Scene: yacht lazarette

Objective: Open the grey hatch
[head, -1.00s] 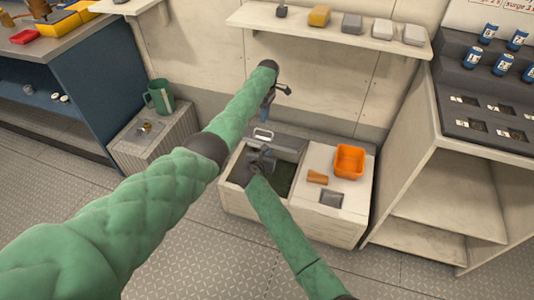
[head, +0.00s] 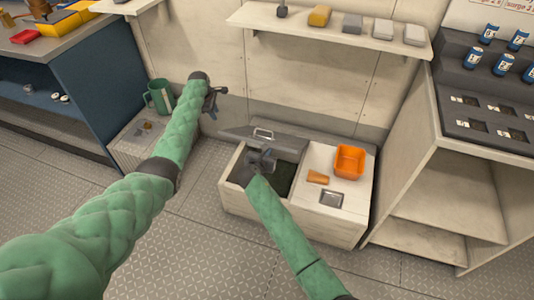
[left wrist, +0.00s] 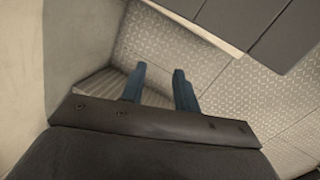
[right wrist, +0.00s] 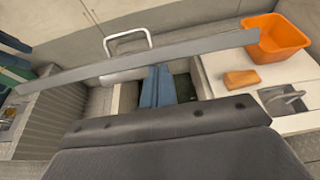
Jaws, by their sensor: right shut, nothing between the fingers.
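The grey hatch (head: 290,143) is raised at a tilt over the left half of the pale locker, with the dark opening showing in front of it. Its metal handle (head: 263,133) also shows in the right wrist view (right wrist: 128,38). There the grey hatch (right wrist: 200,54) appears nearly edge-on. My right gripper (head: 261,160) is shut and empty over the opening. In the right wrist view its fingers (right wrist: 157,72) end at the hatch's lower edge; I cannot tell whether they touch. My left gripper (head: 213,100) is open and empty, left of the hatch and apart from it.
An orange bin (head: 348,161), a tan block (head: 317,177) and a grey recessed latch (head: 331,198) are on the locker's right half. A shelf (head: 325,33) overhangs behind. A cabinet (head: 440,190) stands right.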

